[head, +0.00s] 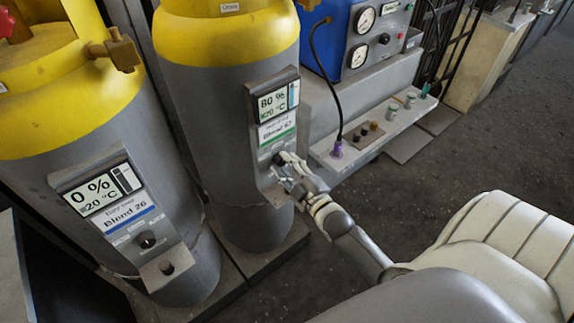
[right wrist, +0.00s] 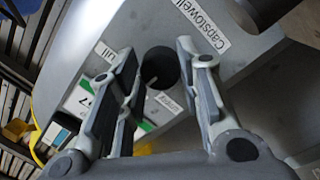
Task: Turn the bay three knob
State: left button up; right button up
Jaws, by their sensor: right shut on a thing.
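My right gripper (head: 283,170) reaches the lower part of the panel on the middle grey-and-yellow tank (head: 225,75). In the right wrist view its two fingers stand on either side of a dark round knob (right wrist: 160,66), and it is shut on this knob. In the head view the gripper hides the knob. The panel's display (head: 274,104) reads 80 % and 20 °C, with a green-edged Blend label (head: 277,130) below it. I cannot tell a bay number. My left gripper is not in view.
The left tank (head: 60,110) has a display (head: 100,190) reading 0 %, a Blend 26 label (head: 128,217) and a black knob (head: 146,240). A blue gauge box (head: 345,40) and a ledge with small knobs (head: 375,130) stand behind to the right. The floor (head: 440,165) there is clear.

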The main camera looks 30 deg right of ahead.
jog(key=m+p, duration=0.2)
jog(key=m, duration=0.1)
jog(key=shift+r, duration=0.15)
jog(key=m+p, duration=0.2)
jog(key=shift+m+g, duration=0.3)
jog(key=shift+m, duration=0.1)
jog(key=shift+m+y+p, duration=0.3)
jog(key=shift+m+p, duration=0.3)
jog(key=shift+m, duration=0.6)
jog(key=shift+a+m+p, duration=0.1)
jog(key=shift+m+p, duration=0.3)
jog(key=shift+m, duration=1)
jog(key=shift+f+g, duration=0.2)
jog(key=shift+g, duration=0.1)
jog(key=o, duration=1)
jog(key=shift+o, duration=0.2)
jog(key=shift+r, duration=0.1)
jog(key=s+r, duration=0.1)
jog(key=s, duration=1.1)
jog(key=shift+d, duration=0.2)
